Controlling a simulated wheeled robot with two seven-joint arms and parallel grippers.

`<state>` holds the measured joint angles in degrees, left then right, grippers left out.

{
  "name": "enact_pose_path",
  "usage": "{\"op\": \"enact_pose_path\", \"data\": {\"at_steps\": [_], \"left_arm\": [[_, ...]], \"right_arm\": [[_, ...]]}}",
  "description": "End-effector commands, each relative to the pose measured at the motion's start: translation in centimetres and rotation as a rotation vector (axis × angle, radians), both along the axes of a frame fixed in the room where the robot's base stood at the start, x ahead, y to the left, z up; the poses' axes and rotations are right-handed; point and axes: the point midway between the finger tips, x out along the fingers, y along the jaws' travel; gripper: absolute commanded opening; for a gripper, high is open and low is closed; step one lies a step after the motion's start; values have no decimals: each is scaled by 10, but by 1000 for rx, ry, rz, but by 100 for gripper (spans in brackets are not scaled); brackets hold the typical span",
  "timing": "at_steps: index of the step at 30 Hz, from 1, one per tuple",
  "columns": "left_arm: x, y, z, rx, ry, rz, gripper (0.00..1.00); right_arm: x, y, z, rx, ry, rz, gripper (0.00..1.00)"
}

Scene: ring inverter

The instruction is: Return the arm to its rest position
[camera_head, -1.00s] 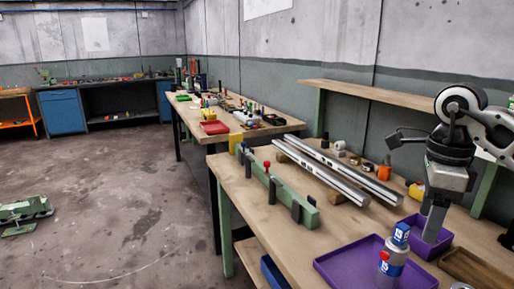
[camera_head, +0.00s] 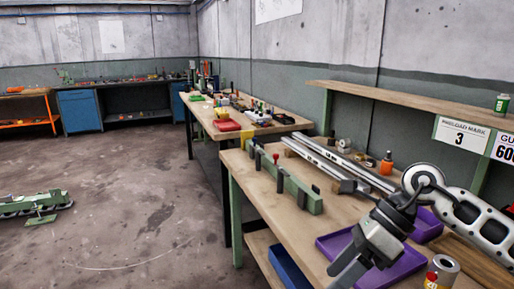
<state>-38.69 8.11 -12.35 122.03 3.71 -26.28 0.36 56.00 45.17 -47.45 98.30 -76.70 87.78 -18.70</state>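My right arm (camera_head: 484,221) comes in from the right, over the near workbench (camera_head: 262,200). Its gripper (camera_head: 346,272) points down and to the left, in front of the larger purple tray (camera_head: 330,246). The fingers are seen from the side and look close together, but I cannot tell whether there is a gap. No held object shows. The wrist hides part of the tray and of the smaller purple bin (camera_head: 431,224). My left gripper is not in view.
A silver can (camera_head: 442,268) stands near the front edge, close to my arm. Metal rails (camera_head: 325,160) and a green bar (camera_head: 297,192) lie farther back.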

Motion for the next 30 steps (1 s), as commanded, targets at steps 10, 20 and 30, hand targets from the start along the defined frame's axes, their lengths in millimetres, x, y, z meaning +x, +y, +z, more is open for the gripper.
{"op": "enact_pose_path", "data": {"at_steps": [10, 20, 30], "left_arm": [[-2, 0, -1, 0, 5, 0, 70], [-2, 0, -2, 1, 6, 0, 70], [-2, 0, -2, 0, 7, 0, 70]], "right_arm": [[-39, 125, 33, 1091, 737, -496, 65], [-23, 36, -102, 1593, 1712, -1623, 65], [-121, 0, -228, -1115, -1688, 1807, 65]]}}
